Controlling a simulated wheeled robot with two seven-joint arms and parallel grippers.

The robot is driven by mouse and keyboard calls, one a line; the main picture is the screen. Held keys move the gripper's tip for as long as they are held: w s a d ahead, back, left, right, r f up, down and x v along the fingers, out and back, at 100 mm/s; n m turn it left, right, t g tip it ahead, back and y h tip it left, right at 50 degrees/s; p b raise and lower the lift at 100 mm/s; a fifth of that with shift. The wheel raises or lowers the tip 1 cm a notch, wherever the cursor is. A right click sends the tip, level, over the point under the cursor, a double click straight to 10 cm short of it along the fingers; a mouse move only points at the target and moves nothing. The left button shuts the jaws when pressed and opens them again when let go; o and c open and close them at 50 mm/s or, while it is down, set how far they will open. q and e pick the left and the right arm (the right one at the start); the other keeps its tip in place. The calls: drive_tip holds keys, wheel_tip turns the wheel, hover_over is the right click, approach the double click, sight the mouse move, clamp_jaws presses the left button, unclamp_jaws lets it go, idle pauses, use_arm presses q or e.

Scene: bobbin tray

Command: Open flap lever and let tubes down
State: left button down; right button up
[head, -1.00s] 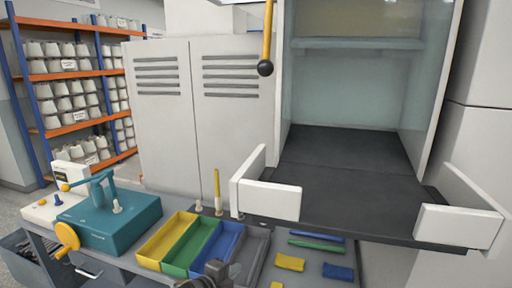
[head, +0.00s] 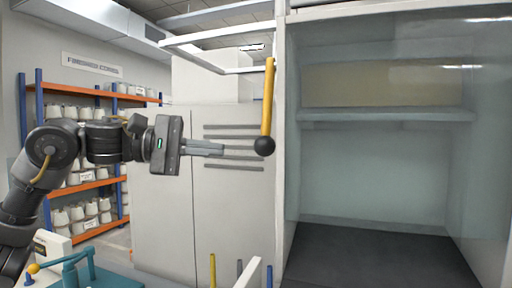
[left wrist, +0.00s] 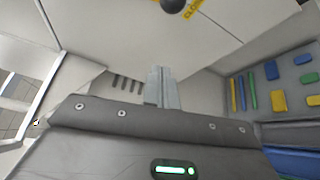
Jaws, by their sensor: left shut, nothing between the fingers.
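The flap lever (head: 268,98) is a yellow bar with a black ball knob (head: 264,146), hanging almost straight down at the left front edge of the cabinet. My left gripper (head: 222,149) is shut and empty, pointing right, with its fingertips left of the knob and seemingly a little apart from it. In the left wrist view its shut fingers (left wrist: 161,88) show in the middle, and the knob (left wrist: 172,5) is at the top edge beyond them. No tubes are seen inside the cabinet. My right gripper is out of view.
The open cabinet (head: 375,190) has a shelf (head: 388,116) and a dark floor (head: 380,258). Grey lockers (head: 165,200) stand behind my left arm. A teal device (head: 80,270) is at lower left. Coloured pieces (left wrist: 271,71) lie at right in the left wrist view.

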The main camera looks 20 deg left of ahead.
sight(256, 146)
use_arm(q)
drive_tip(key=shift+s+a+r+m, duration=0.2)
drive_tip(key=shift+s+r+m, duration=0.15)
drive_tip(key=shift+r+m, duration=0.2)
drive_tip(key=d+p, duration=0.5)
drive_tip(key=d, duration=0.4)
drive_tip(key=shift+w+d+f, duration=0.15)
drive_tip(key=shift+w+d, duration=0.05)
drive_tip(key=shift+w, duration=0.05)
